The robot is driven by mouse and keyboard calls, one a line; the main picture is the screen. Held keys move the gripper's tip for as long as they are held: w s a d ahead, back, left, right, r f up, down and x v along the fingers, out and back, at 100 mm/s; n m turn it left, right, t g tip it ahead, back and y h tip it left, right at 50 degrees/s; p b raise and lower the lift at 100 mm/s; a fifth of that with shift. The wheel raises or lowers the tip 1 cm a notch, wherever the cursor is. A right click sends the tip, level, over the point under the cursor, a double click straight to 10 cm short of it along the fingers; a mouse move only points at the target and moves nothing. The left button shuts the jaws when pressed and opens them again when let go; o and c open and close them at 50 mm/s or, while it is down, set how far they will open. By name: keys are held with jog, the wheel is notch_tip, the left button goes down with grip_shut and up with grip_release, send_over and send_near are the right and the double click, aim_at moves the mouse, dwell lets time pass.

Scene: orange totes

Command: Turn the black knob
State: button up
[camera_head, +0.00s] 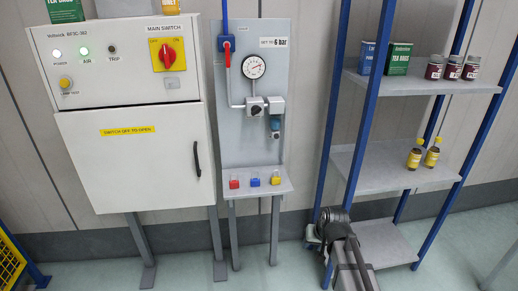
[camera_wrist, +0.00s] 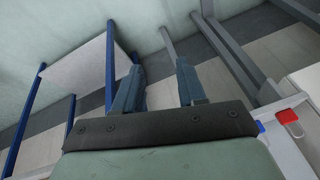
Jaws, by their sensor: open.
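The black knob (camera_head: 256,109) is on the grey upright panel (camera_head: 236,140), below the round pressure gauge (camera_head: 254,67) and beside a light grey valve block (camera_head: 274,104). It does not show in the wrist view. My gripper (camera_wrist: 160,68) is open, with two blue-grey fingers apart and nothing between them. In the head view my arm is at the bottom, in front of the blue shelf rack, and the fingers cannot be made out there.
The panel's ledge (camera_head: 245,192) holds red, blue and yellow padlocks; the red one (camera_wrist: 289,117) shows in the wrist view. A white cabinet (camera_head: 130,170) stands left. The blue-post shelf rack (camera_head: 390,165) with boxes, jars and bottles stands right. Open space lies before the panel.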

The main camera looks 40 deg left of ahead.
aim_at(257, 112)
jog(key=w+a+r+m+t+y, duration=0.25)
jog(key=a+r, duration=0.45)
jog(key=r, duration=0.5)
jog(key=w+a+r+m+t+y, duration=0.1)
jog(key=w+a+r+y, duration=0.3)
jog(key=a+r, duration=0.65)
jog(key=w+a+r+m+t+y, duration=0.1)
jog(key=w+a+r+m+y, duration=0.25)
jog(key=r, duration=1.15)
jog(key=shift+n, duration=0.9)
jog(key=x, duration=1.5)
jog(key=shift+s+a+r, duration=0.25)
jog(key=shift+s+a, duration=0.05)
jog(key=shift+s, duration=0.05)
grip_shut()
